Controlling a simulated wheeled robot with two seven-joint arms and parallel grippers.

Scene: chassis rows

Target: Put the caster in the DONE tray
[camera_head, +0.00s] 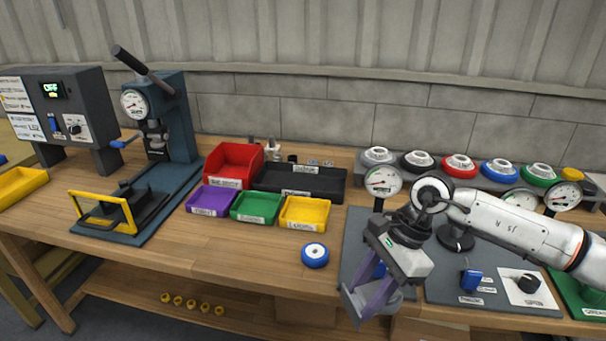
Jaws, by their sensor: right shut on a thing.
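My right gripper (372,298) hangs over the front of the bench, at the left edge of the grey panel. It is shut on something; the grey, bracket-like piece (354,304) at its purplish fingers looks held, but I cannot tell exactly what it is. A bit of blue shows between the fingers. A blue wheel with a white hub (315,255) lies on the wood to the left, apart from the gripper; I cannot tell whether it is the caster. No tray label reads clearly as DONE. A long black tray (338,188) stands at the back middle. My left gripper is out of view.
Red (233,160), purple (211,201), green (257,206) and yellow (305,212) bins stand left of centre. A press (175,120) stands at the left. Gauges, a blue switch (470,280) and a row of coloured discs fill the right. Bare wood lies in front of the bins.

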